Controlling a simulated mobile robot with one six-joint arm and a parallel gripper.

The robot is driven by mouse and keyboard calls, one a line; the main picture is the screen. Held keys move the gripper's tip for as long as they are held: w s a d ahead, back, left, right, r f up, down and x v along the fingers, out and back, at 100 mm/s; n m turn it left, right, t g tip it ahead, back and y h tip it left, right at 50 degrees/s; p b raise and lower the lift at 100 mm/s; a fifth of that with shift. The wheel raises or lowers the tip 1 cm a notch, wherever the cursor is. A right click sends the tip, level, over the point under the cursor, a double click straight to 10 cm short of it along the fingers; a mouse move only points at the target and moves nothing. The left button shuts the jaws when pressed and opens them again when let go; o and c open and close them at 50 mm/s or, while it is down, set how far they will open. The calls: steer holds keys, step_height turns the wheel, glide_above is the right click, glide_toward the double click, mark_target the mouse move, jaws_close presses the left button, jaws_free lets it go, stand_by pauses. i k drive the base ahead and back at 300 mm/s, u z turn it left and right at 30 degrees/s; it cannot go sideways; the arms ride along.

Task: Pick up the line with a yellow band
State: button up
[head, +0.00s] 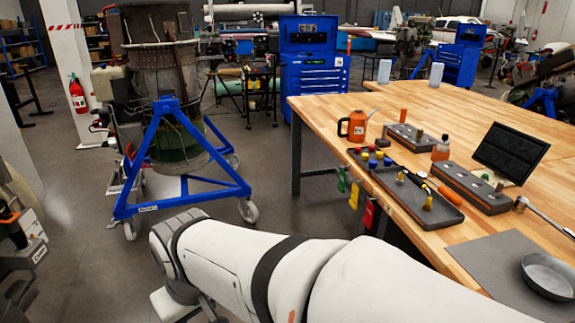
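I cannot make out a line with a yellow band for certain in the head view. My white arm crosses the bottom of the view. Its far end bends down beside the stand, and my gripper's fingers do not show.
The wooden workbench (480,120) fills the right, holding an orange oil can (357,126), a dark tablet (510,153) and a round metal pan (549,276). Coloured tags (354,195) hang at its edge. Floor between stand and bench is clear. A blue tool cabinet (317,80) stands behind.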

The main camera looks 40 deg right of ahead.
mark_target(422, 184)
steer(key=z, duration=2.35)
